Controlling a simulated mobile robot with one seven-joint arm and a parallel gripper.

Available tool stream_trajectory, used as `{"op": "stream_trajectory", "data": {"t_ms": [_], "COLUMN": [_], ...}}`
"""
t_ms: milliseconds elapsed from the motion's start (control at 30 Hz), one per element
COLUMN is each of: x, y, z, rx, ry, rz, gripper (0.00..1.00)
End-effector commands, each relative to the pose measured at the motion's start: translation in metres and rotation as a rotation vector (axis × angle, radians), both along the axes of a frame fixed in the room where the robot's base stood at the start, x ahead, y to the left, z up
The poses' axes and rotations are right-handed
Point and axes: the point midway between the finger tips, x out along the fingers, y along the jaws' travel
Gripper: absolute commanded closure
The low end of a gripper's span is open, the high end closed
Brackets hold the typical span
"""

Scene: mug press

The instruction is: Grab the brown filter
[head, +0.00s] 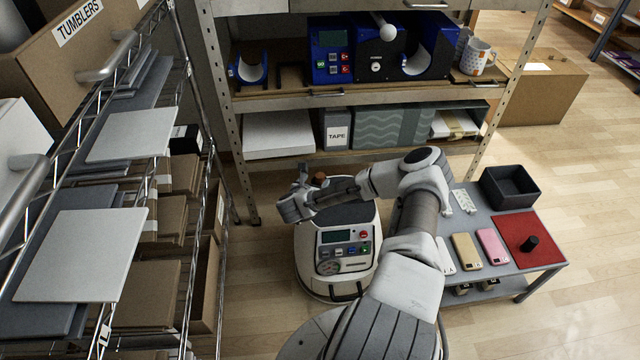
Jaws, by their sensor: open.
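A small brown, round-topped object (319,179), which looks like the brown filter, shows at the top of the white rounded unit. Its lower part is hidden by my arm. My gripper (304,180) is open at the left end of my outstretched arm, close beside the brown object in the picture. I cannot tell whether they touch or whether the object lies between the fingers. The white unit (308,255) has a dark top and a front panel with a screen and coloured buttons.
A grey table (515,280) at right holds several phones, a black bin (510,188) and a red mat (545,257) with a black cylinder (530,243). A shelf behind holds a blue press (330,55) and a dotted mug (477,57). A wire rack (190,200) stands at left.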

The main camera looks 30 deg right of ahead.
Motion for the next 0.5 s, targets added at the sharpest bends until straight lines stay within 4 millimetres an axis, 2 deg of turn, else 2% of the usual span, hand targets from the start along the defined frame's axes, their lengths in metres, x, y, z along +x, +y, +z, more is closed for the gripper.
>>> {"op": "stream_trajectory", "data": {"t_ms": [33,200,500], "x": [0.003,0.015,0.02], "y": [-0.008,-0.023,-0.028], "z": [-0.009,-0.018,-0.019], "rx": [-0.001,-0.001,0.0], "ry": [-0.002,0.0,0.0], "rz": [-0.004,-0.001,0.0], "gripper": [0.23,0.23,0.23]}}
